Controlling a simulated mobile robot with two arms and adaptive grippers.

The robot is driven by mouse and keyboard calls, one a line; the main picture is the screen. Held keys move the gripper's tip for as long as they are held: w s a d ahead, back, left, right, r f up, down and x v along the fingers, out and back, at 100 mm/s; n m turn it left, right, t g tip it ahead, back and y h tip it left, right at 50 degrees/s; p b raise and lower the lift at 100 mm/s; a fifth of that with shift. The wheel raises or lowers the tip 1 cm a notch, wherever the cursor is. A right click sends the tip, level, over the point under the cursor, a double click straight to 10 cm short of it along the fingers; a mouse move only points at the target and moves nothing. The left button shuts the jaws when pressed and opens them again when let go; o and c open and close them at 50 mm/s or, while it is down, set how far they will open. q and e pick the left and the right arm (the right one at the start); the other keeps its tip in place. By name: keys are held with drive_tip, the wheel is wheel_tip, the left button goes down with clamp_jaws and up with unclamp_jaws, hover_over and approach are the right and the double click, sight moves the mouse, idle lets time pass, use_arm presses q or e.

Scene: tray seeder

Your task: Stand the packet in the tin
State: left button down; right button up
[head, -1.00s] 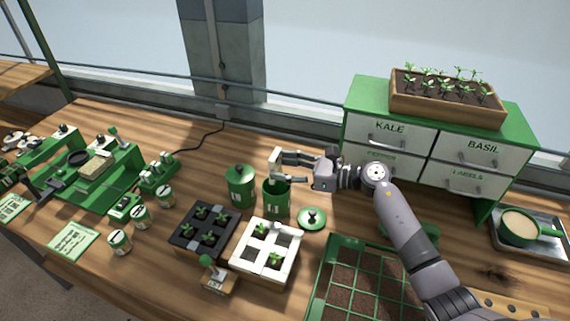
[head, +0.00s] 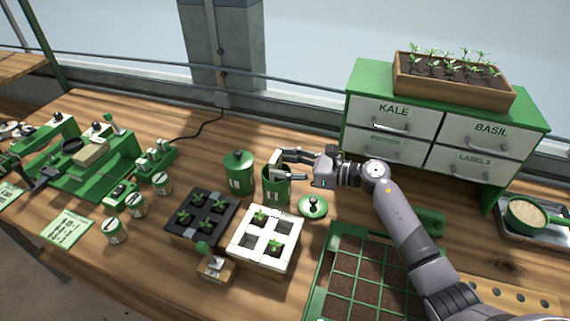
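The open green tin (head: 275,191) stands upright on the wooden bench, in the middle of the head view. Its dark mouth is partly covered by my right gripper (head: 279,167). That gripper reaches in from the right, with its two fingers spread apart at the tin's rim. A pale piece shows at the upper fingertip. I cannot tell whether it is part of the finger or the packet's edge. No packet can be clearly made out, and the tin's inside is hidden. My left gripper is out of view.
A lidded green tin (head: 239,174) stands just left of the open one. A loose green lid (head: 313,207) lies to its right. A black seedling tray (head: 178,238), a white one (head: 246,261) and a green-framed soil tray (head: 316,292) fill the front. The drawer cabinet (head: 430,129) stands behind right.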

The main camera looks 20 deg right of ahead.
drive_tip(key=o, duration=0.4)
drive_tip(key=v, duration=1.2)
idle(0.6)
